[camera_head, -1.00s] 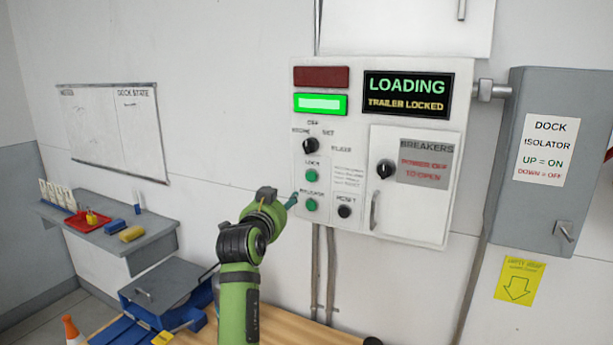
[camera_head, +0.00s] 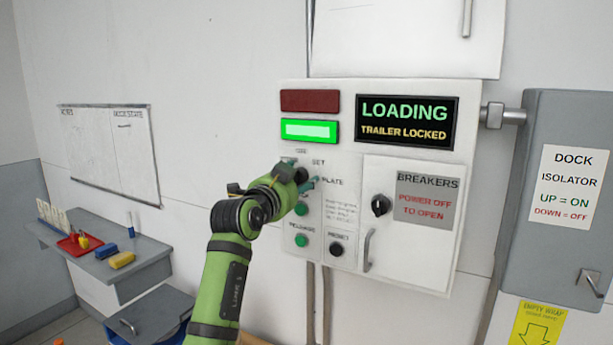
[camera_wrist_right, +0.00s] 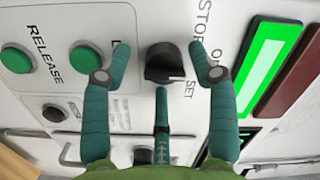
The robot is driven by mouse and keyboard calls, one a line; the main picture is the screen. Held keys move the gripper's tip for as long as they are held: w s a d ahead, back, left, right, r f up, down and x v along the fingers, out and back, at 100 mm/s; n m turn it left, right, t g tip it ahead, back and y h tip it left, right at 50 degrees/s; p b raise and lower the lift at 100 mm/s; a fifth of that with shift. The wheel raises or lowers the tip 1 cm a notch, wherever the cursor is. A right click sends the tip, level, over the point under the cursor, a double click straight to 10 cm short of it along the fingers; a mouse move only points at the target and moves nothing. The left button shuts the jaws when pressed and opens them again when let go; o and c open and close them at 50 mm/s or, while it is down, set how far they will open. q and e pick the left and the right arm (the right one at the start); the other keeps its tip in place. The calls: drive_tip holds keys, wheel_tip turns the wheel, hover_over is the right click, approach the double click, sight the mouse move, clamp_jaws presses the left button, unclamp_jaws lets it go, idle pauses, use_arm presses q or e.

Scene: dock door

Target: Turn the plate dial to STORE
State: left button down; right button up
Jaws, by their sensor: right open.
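The plate dial is a black knob on the white control panel. My left gripper is not in view.
Green buttons (camera_head: 302,240) and a black reset knob (camera_head: 336,249) sit below the dial. The breaker door (camera_head: 408,245) with its own knob (camera_head: 381,205) is to the right. The screen (camera_head: 405,122) reads LOADING, TRAILER LOCKED. The green lamp (camera_head: 310,131) is lit.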

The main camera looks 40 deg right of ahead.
drive_tip(key=shift+w, duration=0.1)
drive_tip(key=shift+a+r, duration=0.15)
drive_tip(key=shift+a, duration=0.05)
drive_tip(key=shift+c, duration=0.4)
drive_tip(key=c, duration=1.1)
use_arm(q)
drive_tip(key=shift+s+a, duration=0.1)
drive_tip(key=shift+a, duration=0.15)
use_arm(e)
drive_tip(key=shift+o, duration=0.2)
drive_tip(key=shift+r, duration=0.1)
